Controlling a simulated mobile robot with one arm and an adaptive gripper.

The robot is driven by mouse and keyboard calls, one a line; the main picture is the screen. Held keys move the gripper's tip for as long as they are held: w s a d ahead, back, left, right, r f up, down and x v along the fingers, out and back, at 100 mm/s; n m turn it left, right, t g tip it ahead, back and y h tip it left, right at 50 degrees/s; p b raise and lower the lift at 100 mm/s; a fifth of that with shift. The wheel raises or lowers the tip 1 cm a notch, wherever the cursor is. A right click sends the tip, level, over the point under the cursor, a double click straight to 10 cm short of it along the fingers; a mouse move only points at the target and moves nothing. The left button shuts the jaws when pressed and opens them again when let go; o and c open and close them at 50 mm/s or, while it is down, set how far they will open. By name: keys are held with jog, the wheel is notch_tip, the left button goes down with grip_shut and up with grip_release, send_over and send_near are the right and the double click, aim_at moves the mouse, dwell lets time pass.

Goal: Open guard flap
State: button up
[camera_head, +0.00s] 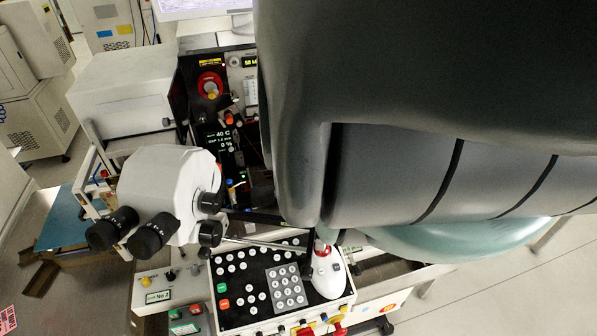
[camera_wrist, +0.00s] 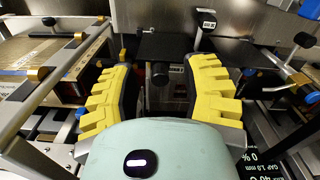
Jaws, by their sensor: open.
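My gripper (camera_wrist: 163,66) shows in the wrist view with two yellow ribbed fingers, spread wide apart with nothing held between them. Beyond and between the fingertips is a black flat plate (camera_wrist: 165,44), which may be the guard flap; I cannot tell for sure. A dark rounded knob (camera_wrist: 160,73) sits just below the plate, between the fingers. I cannot tell whether either finger touches anything. In the head view my gripper is hidden behind my large dark arm, and no flap can be made out there.
In the head view, a white microscope head (camera_head: 165,190) with black eyepieces stands left of my arm, above a keypad panel (camera_head: 235,318). The wrist view shows metal rails and brown boxes (camera_wrist: 40,62) at left, a labelled post (camera_wrist: 206,20) and a display (camera_wrist: 262,150) at right.

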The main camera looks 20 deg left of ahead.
grip_shut()
dwell(0.4)
